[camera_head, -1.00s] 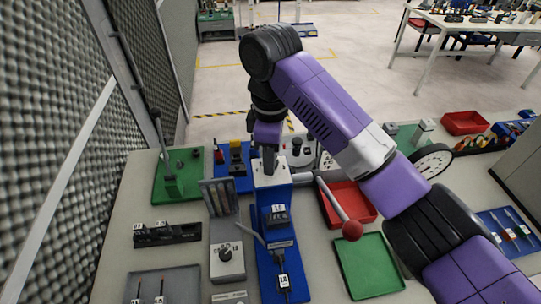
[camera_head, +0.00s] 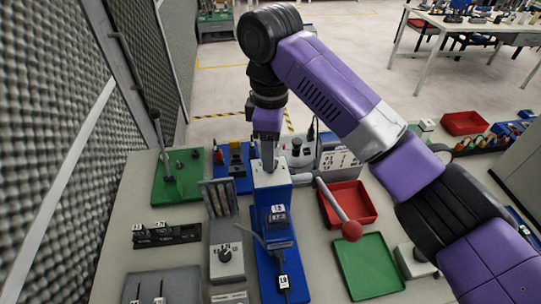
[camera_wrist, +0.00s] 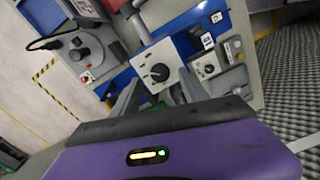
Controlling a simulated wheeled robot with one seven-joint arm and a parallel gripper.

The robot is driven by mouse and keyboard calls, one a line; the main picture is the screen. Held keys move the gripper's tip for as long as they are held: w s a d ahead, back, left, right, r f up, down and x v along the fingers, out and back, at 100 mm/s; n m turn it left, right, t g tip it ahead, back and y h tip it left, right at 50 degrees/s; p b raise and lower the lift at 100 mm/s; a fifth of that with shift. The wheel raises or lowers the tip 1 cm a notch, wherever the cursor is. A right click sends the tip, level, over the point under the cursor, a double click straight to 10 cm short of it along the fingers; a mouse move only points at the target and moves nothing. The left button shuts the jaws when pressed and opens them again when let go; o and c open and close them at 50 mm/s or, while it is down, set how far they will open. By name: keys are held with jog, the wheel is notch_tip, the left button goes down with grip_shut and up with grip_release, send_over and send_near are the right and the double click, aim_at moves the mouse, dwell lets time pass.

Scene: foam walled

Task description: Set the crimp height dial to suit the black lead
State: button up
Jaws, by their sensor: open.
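A white block with a round black dial (camera_wrist: 158,72) on its face shows in the wrist view. The white block (camera_head: 272,175) stands on the blue press (camera_head: 275,262) in the head view, where my gripper hides its dial. My gripper (camera_head: 268,158) points down close over the block; its fingers (camera_wrist: 158,97) are open, one on each side of the dial's near edge, and appear empty. I cannot tell whether they touch the dial, nor read its setting. I cannot single out a black lead with certainty.
A lever with a red ball (camera_head: 352,230) reaches right from the press. A grey box with another knob (camera_head: 225,256) stands left of it. A red tray (camera_head: 362,188) and green tray (camera_head: 370,265) lie right. A black labelled rack (camera_head: 165,234) lies left, beside a mesh wall.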

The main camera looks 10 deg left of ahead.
jog(key=shift+r, duration=2.4)
